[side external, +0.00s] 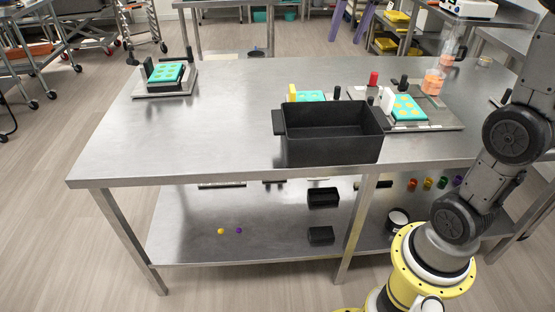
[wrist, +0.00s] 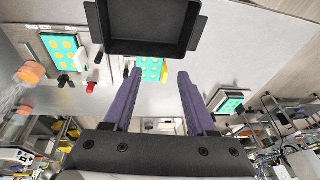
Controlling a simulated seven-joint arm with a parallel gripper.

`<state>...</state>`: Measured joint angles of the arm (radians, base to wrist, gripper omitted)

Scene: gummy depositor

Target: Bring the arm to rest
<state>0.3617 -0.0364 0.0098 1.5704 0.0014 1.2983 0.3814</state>
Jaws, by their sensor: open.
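My gripper (wrist: 160,72) shows in the wrist view with its two purple fingers spread apart and nothing held between them. Its purple fingertips also hang at the top edge of the side external view (side external: 348,36), high above the table; the rest of the hand is out of frame there. A black bin (side external: 333,148) stands at the table's front edge. It also shows in the wrist view (wrist: 143,47), beyond the fingertips and apart from them. The visible part of the bin's inside looks empty.
Turquoise moulds stand on the steel table at the left (side external: 167,73), behind the bin (side external: 310,96) and at the right (side external: 405,108). A red item (side external: 373,78) and orange-filled jars (side external: 433,82) stand at the back right. The table's left half is mostly clear.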

